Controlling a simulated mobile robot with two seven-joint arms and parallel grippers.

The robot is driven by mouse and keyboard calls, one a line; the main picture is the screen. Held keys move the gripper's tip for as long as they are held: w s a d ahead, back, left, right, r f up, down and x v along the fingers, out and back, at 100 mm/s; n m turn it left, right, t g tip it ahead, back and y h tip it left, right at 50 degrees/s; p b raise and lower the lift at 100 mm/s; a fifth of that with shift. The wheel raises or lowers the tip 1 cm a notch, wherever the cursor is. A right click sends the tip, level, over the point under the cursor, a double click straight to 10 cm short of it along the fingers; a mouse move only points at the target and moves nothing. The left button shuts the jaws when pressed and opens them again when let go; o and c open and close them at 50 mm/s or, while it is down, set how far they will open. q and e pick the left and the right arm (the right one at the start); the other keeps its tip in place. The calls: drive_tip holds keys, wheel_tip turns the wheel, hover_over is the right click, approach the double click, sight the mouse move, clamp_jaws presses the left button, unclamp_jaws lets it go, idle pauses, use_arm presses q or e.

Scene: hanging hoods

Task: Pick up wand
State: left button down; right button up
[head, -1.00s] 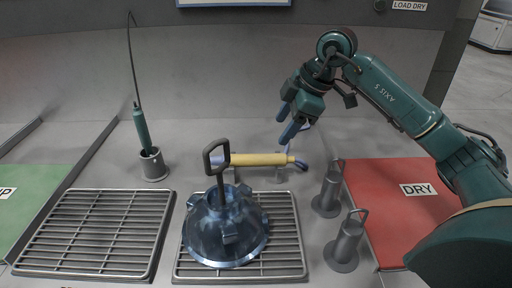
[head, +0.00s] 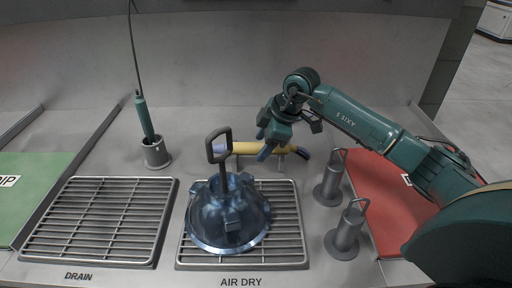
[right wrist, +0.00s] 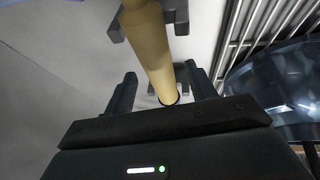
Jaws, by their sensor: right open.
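The yellow wand (head: 250,148) lies level on low rests behind the air-dry rack, with bluish ends. My right gripper (head: 265,150) is over its right part and hides some of it. In the right wrist view, the wand's yellow shaft (right wrist: 155,50) runs between my two spread fingers (right wrist: 162,92), with grey rests beside it. The fingers are open and not closed on it. My left gripper is not in view.
A blue metal hood (head: 228,215) with a dark upright handle stands on the air-dry rack (head: 290,235). A corded teal tool (head: 142,115) stands in a metal cup (head: 156,155). Two grey posts (head: 330,180) stand right, before the red mat (head: 375,185). The drain rack (head: 95,220) is empty.

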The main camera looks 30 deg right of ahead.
drive_tip(key=shift+w+a+f, duration=0.1)
drive_tip(key=shift+f, duration=0.3)
drive_tip(key=shift+c, duration=0.3)
drive_tip(key=shift+r, duration=0.1)
drive_tip(key=c, duration=1.2)
